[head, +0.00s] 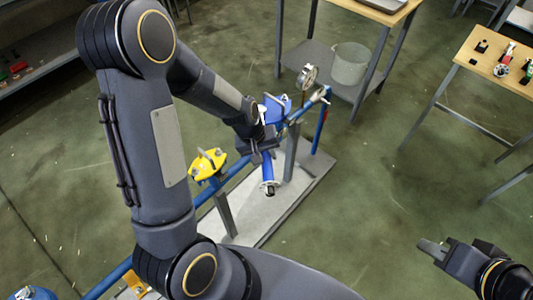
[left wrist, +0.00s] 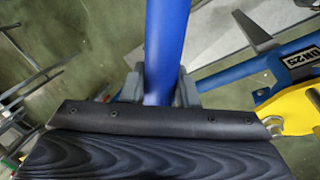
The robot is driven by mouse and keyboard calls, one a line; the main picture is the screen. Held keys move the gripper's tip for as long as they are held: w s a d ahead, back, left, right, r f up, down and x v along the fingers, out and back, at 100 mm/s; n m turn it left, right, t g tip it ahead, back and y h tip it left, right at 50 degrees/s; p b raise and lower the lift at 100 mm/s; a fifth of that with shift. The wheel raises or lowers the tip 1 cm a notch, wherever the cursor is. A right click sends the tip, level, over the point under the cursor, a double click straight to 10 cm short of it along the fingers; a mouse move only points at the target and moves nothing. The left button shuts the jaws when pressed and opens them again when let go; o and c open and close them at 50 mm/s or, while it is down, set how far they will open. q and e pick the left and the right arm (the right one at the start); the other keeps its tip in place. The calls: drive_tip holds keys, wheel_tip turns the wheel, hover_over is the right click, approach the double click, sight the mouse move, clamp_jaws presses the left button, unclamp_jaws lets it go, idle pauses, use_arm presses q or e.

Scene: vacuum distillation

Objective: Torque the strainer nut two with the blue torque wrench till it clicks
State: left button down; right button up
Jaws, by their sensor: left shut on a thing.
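My left gripper (head: 262,146) is shut on a blue cylinder (left wrist: 165,50), which looks like the handle of the blue torque wrench (head: 267,170). In the head view its end, with a silver ring and dark tip, points down toward the front. The wrench's other end is hidden behind the gripper. A blue fitting (head: 276,108) on the pipe is right behind the gripper. I cannot make out strainer nut two, or whether the wrench sits on it. A yellow fitting (head: 207,163) is left of the gripper; yellow also shows in the left wrist view (left wrist: 292,110). My right gripper (head: 436,247) is far off at the lower right; its jaw gap is unclear.
The blue pipe (head: 237,181) runs diagonally above a grey base plate (head: 268,219) on posts. A round gauge (head: 307,76) stands at its far end. A bucket (head: 350,63) is on a shelf behind. A wooden table (head: 490,53) with small parts is at right. The floor between is clear.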

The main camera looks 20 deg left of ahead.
use_arm(q)
drive_tip(key=shift+a, duration=0.1)
drive_tip(key=shift+s+a+m+b, duration=0.15)
drive_tip(key=shift+a+m+b, duration=0.15)
drive_tip(key=shift+a+b, duration=0.1)
drive_tip(key=shift+s+a+m+b, duration=0.35)
drive_tip(key=shift+a+m, duration=0.25)
drive_tip(key=shift+a, duration=0.1)
drive_tip(key=shift+w+d+n+p, duration=0.2)
drive_tip(key=shift+d+n, duration=0.1)
drive_tip(key=shift+d, duration=0.15)
drive_tip(key=shift+w+d+n+p, duration=0.2)
drive_tip(key=shift+d+n, duration=0.1)
drive_tip(key=shift+d, duration=0.15)
drive_tip(key=w+d+n, duration=0.1)
drive_tip(key=d+n+p, duration=0.1)
drive_tip(key=shift+w+d, duration=0.35)
drive_tip(key=shift+d, duration=0.05)
